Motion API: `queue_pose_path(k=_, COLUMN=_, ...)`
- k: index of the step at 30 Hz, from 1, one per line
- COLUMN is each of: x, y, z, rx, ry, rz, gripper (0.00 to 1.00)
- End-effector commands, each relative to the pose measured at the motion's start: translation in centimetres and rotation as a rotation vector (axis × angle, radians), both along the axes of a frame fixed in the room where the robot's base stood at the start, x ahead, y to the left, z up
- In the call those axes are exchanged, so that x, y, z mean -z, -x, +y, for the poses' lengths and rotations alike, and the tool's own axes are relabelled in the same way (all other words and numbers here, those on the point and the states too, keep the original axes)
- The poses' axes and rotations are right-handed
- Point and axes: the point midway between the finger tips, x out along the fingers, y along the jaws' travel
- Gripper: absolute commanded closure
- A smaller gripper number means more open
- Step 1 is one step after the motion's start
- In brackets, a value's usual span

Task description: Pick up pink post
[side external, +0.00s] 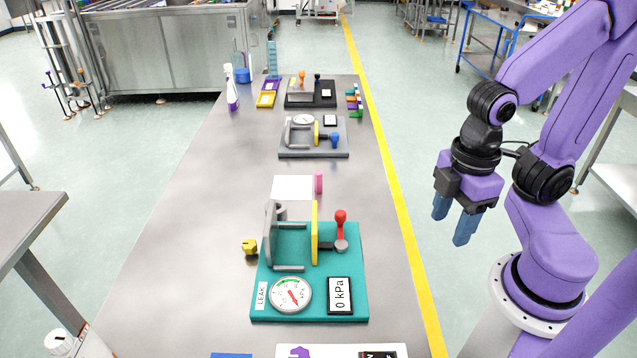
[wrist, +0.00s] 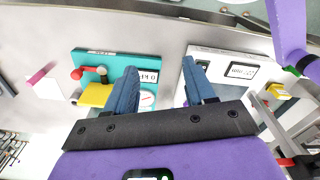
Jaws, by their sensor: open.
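The pink post (side external: 319,183) stands upright on the grey table, at the right edge of a white square sheet (side external: 292,187), just behind the teal board. In the wrist view the pink post (wrist: 40,74) shows at the far left, beside the white sheet (wrist: 47,89). My gripper (side external: 453,226) is open and empty, with blue fingers pointing down, off to the right of the table and well apart from the post. In the wrist view my gripper (wrist: 161,85) shows its two blue fingers spread apart with nothing between them.
A teal board (side external: 316,235) with a gauge, a yellow plate and a red-knobbed lever stands in front of the post. A yellow knob (side external: 250,247) lies left of it. A grey board (side external: 313,148) stands behind the post. The table left of the sheet is clear.

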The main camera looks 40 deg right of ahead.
Motion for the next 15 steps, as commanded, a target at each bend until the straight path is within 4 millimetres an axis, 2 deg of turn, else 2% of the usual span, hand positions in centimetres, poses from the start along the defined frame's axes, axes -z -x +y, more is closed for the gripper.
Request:
queue_pose_path(k=5, x=-0.1, y=-0.3, z=0.2, rx=0.018, ry=0.000, rz=0.000, gripper=0.46)
queue_pose_path(k=8, x=-0.3, y=-1.6, z=0.9, rx=0.092, ry=0.001, rz=0.003, gripper=0.46)
queue_pose_path(k=11, x=-0.7, y=-3.9, z=2.1, rx=0.229, ry=0.002, rz=0.005, gripper=0.46)
queue_pose_path(k=15, x=-1.2, y=-8.5, z=3.8, rx=0.476, ry=0.003, rz=0.010, gripper=0.46)
